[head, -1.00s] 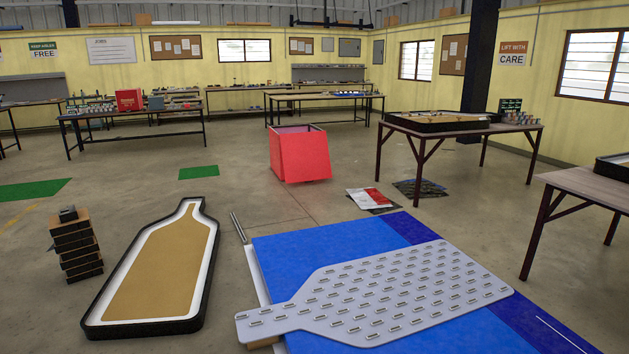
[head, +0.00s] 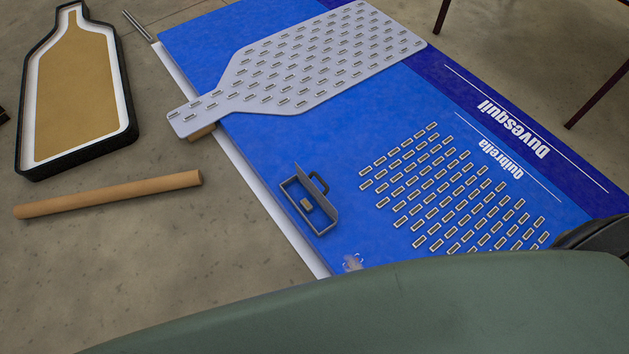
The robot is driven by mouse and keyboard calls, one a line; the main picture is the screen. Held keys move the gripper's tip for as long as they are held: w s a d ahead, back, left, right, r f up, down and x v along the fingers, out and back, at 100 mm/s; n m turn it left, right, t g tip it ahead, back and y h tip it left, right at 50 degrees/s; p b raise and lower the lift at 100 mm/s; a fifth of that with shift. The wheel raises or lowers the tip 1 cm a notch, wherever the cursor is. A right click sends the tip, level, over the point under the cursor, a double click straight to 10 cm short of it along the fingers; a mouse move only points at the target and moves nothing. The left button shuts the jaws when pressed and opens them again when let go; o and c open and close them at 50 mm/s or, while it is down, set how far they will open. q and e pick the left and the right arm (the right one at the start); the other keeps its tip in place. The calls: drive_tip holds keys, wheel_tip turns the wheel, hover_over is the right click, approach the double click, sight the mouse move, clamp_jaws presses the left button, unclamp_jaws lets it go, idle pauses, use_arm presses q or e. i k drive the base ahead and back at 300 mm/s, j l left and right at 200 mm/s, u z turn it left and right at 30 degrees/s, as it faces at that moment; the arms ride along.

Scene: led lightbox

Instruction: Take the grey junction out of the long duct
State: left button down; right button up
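I cannot pick out the grey junction or the long duct with certainty. A small grey open case (head: 322,212) lies on the blue panel (head: 345,140), with its lid raised, a dark handle on the lid and a small tan piece (head: 306,204) inside. I cannot tell whether this case has to do with the duct. Neither of my grippers is in view. A large green surface, probably part of my own body, covers the bottom of the view and hides what lies beneath it.
A grey bottle-shaped board (head: 300,58) with rows of small modules lies on the panel. More modules (head: 450,190) sit in rows on the panel. On the floor lie a brown tube (head: 110,194) and a black-rimmed bottle-shaped tray (head: 128,100). Bare floor shows at lower left.

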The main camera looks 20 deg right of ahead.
sight(305, 203)
drive_tip(key=i+j, duration=0.15)
drive_tip(key=i+j+z, duration=0.15)
drive_tip(key=z, duration=0.2)
drive_tip(key=i+j+z, duration=0.65)
drive_tip(key=k+l, duration=0.05)
